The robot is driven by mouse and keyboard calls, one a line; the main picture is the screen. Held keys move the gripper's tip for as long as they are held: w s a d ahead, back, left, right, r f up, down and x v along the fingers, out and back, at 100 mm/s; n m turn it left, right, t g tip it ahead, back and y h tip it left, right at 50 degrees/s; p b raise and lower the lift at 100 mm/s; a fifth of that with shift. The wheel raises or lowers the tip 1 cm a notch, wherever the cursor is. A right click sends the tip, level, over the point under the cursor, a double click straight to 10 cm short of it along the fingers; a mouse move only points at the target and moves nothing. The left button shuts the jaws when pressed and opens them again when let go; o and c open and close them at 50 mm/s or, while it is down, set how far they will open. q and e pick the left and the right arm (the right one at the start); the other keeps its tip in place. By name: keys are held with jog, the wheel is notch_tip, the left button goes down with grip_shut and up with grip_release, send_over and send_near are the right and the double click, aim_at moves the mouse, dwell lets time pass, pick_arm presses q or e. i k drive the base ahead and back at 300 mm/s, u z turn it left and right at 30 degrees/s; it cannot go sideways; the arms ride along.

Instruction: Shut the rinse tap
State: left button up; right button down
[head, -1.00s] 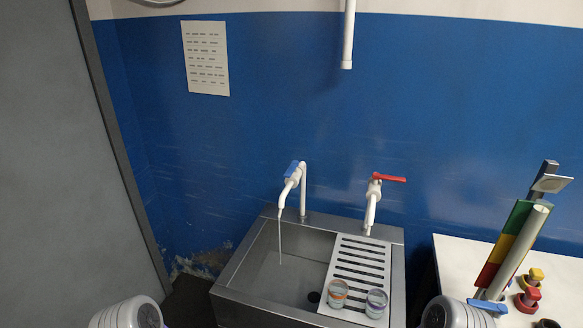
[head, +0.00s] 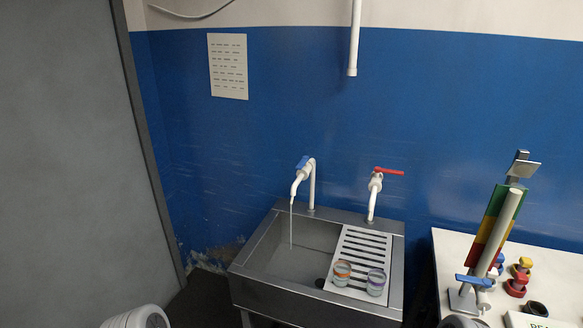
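A steel sink (head: 262,288) stands against the blue wall. At its back left is a white tap with a blue lever (head: 303,163), and a thin stream of water (head: 291,228) runs from its spout into the basin. At the back right is a second white tap with a red lever (head: 388,171) turned out to the right; no water shows under it. Neither of my grippers is in view; only rounded white parts of my arms show at the bottom edge.
Two small glass beakers, one orange-banded (head: 341,273) and one purple-banded (head: 376,282), stand on the slotted drainboard (head: 364,241). A white table (head: 457,250) at right holds a coloured column (head: 493,228) and several red and yellow knobs. A grey panel (head: 80,170) stands at left.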

aim_at(305, 159)
jog(key=u, duration=1.05)
jog(key=i, duration=1)
jog(key=z, duration=0.15)
